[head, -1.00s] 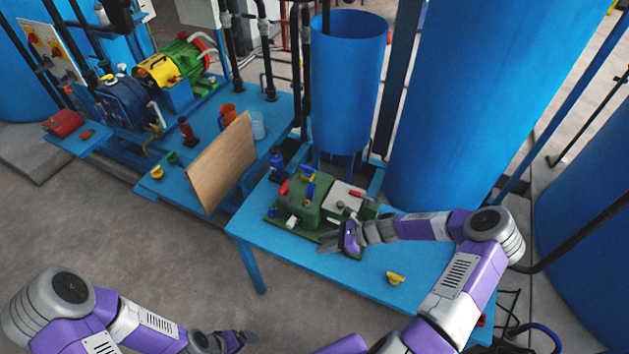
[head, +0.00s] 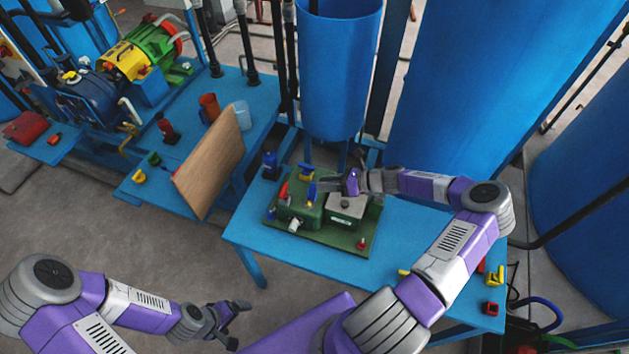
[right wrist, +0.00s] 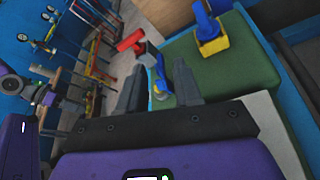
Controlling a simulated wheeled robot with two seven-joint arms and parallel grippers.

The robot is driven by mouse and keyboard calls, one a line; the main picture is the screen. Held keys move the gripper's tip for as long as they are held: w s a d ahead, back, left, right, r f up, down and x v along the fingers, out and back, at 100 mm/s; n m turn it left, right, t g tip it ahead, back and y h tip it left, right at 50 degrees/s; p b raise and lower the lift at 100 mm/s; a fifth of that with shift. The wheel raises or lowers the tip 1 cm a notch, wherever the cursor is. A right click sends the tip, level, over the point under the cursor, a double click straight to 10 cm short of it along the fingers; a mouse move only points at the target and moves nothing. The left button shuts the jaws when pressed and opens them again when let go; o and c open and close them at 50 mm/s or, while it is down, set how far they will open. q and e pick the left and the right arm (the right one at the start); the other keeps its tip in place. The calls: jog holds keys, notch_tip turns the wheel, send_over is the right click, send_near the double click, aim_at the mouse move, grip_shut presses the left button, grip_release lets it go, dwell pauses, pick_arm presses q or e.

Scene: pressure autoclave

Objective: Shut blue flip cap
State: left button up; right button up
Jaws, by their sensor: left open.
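The green unit (head: 325,234) stands on the blue table. Two blue flip parts show on it: one with a yellow base (head: 305,170), also in the right wrist view (right wrist: 208,28), and a second blue one (head: 312,191), also in the right wrist view (right wrist: 158,75). Both stand raised; I cannot tell which is the cap. My right gripper (head: 326,185) is over the unit, fingers apart and empty. In the right wrist view its fingers (right wrist: 158,85) point towards the second blue part, which appears between them; contact is unclear. My left gripper (head: 238,312) is open and empty, low, away from the table.
A red lever (head: 284,191) stands beside the blue parts, and a white-topped block (head: 347,205) is on the unit's right. A blue bottle (head: 270,166) stands at its left. A brown board (head: 209,160) stands further left. The front right tabletop holds small yellow and red items.

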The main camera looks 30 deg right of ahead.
aim_at(313, 190)
jog(key=shift+x, duration=1.8)
